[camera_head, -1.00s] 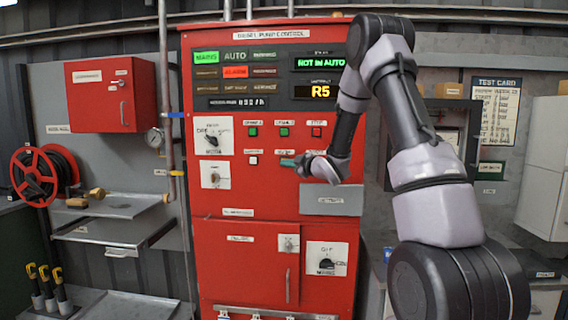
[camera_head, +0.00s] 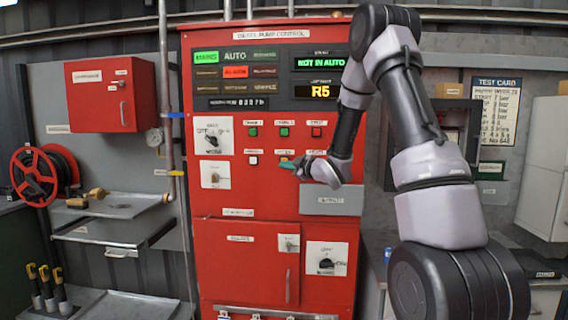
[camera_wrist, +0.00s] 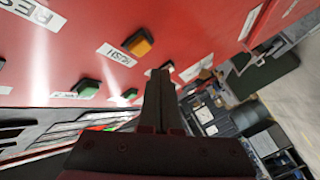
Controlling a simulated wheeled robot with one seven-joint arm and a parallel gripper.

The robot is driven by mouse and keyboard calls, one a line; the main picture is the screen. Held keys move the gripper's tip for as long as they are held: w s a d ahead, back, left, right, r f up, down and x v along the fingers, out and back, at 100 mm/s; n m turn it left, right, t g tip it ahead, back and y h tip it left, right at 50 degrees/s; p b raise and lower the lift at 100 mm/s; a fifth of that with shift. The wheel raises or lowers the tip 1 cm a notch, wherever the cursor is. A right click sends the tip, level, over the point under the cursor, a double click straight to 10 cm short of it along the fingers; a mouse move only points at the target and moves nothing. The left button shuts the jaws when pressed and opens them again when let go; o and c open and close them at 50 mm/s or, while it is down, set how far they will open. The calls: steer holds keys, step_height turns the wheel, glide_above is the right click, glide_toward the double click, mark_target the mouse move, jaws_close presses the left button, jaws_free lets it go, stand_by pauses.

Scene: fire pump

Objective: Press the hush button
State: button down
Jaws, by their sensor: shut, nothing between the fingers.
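The red pump control panel (camera_head: 225,185) stands upright in front of me. In the wrist view the hush button is an amber square (camera_wrist: 139,42) beside a white label reading HUSH (camera_wrist: 117,55). My gripper (camera_wrist: 160,74) is shut and empty, its fingertips close to the red panel face and a little to the side of the amber button. They do not cover it, and I cannot tell whether they touch the panel. In the head view my gripper (camera_head: 287,164) is at the lower button row and hides the hush button there.
Green buttons (camera_head: 253,132) and a red button (camera_head: 317,132) sit in the row above. A white button (camera_head: 253,160) is left of my gripper. A rotary switch (camera_head: 212,136) is further left. A grey plate (camera_head: 331,201) lies below my wrist.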

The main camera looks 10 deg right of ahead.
steer(key=shift+s+a, duration=0.25)
steer(key=shift+s, duration=0.55)
steer(key=shift+s+a, duration=0.25)
steer(key=shift+s, duration=0.5)
steer(key=s+d+r+m+g+h, duration=0.2)
steer(key=s+d+r+m+h, duration=0.7)
steer(key=s+m, duration=0.25)
steer(key=s+a+m+g+y, duration=0.1)
steer(key=s+a+m+g, duration=0.1)
steer(key=s, duration=1.1)
steer(key=s+a+r+m+g+y, duration=0.1)
steer(key=s+m+g, duration=0.3)
steer(key=s, duration=0.9)
steer(key=shift+s+a+r+m+y, duration=0.2)
steer(key=shift+a+m+y, duration=0.3)
steer(key=shift+m, duration=0.55)
steer(key=shift+d, duration=0.15)
